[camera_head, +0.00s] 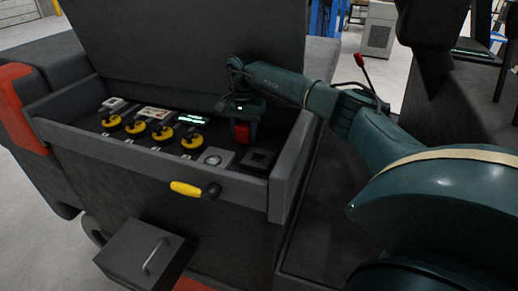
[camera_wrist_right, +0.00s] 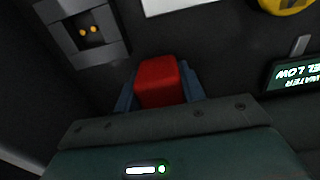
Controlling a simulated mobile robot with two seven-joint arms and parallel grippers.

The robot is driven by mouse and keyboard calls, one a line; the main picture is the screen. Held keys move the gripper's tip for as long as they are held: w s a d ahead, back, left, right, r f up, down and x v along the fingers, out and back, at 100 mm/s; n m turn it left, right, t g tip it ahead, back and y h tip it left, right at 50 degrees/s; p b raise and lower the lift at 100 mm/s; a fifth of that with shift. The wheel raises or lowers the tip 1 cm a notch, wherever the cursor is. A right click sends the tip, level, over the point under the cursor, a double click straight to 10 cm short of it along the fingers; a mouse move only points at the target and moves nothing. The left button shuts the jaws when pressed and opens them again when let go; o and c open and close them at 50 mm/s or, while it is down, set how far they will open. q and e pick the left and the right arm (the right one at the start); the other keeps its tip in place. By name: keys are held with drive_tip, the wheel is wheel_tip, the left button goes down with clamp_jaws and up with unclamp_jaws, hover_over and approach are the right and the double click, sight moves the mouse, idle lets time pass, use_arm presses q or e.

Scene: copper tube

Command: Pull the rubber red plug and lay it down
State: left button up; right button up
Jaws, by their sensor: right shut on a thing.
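The red rubber plug (camera_head: 242,133) is held by my right gripper (camera_head: 241,122) above the panel, inside the open compartment. In the right wrist view the plug (camera_wrist_right: 158,82) sits between the blue-grey fingers, which are shut on its sides. A dark square socket (camera_head: 259,159) lies in front of the plug and to its right in the head view. In the wrist view the socket (camera_wrist_right: 88,31) is uncovered and shows two yellow contacts; the plug is apart from it. The underside of the plug is hidden. My left gripper is out of view.
Several yellow knobs (camera_head: 162,133) and a lit display (camera_head: 193,119) are on the panel to the left. A grey square fitting (camera_head: 213,157) is left of the socket. The raised lid (camera_head: 185,45) stands behind, and the compartment's front wall has a yellow handle (camera_head: 186,188).

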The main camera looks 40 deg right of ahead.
sight(244, 124)
drive_tip(key=shift+d, duration=0.1)
drive_tip(key=o, duration=2)
drive_tip(key=shift+c, duration=0.2)
drive_tip(key=shift+r+p, duration=1.2)
drive_tip(key=shift+r, duration=0.35)
drive_tip(key=shift+r+p, duration=0.45)
drive_tip(key=shift+r, duration=3.55)
drive_tip(key=shift+f, duration=0.1)
